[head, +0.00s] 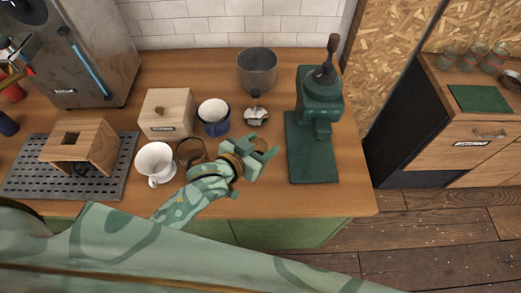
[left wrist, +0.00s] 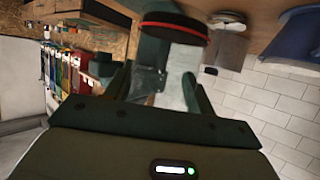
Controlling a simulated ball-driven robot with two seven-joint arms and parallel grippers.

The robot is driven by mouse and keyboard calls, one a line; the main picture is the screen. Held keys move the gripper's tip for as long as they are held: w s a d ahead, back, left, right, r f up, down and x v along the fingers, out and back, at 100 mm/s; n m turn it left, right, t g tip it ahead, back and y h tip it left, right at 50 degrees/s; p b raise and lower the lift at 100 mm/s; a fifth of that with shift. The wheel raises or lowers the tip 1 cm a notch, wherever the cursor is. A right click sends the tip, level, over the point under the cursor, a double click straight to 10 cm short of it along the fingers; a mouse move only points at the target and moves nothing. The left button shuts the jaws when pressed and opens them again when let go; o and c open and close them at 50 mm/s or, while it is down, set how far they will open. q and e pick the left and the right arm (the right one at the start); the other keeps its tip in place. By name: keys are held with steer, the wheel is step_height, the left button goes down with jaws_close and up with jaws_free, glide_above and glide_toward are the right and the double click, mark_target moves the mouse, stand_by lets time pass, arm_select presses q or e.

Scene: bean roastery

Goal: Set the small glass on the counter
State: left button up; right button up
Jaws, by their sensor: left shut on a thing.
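My left gripper (head: 264,150) is over the front middle of the wooden counter (head: 240,202), its fingers pointing right and away. It is shut on the small glass (head: 262,145), a clear piece mostly hidden by the fingers in the head view. In the left wrist view the glass (left wrist: 150,80) shows as a see-through shape between the two fingers. I cannot tell whether its base touches the counter. My right gripper is not in view.
A green grinder (head: 313,150) stands close right of the gripper. A blue cup (head: 213,117), a white cup (head: 156,162), a wooden box (head: 165,113) and a funnel-topped stand (head: 257,72) are near. Bare wood lies in front of the gripper, towards the counter's front edge.

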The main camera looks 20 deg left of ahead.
mark_target(261, 144)
arm_select(q)
steer(key=w+f, duration=0.1)
steer(key=w+f+b, duration=0.1)
steer(key=f, duration=0.1)
steer(key=w+f, duration=0.1)
steer(key=f, duration=0.1)
steer(key=shift+w+a, duration=0.3)
steer(key=shift+a, duration=0.1)
step_height(261, 144, down, 3)
steer(key=shift+w+r+b, duration=0.1)
steer(key=shift+w+b, duration=0.05)
steer(key=shift+b, duration=0.45)
steer(key=shift+f, duration=0.4)
steer(key=o, duration=1.1)
steer(key=shift+f, duration=0.1)
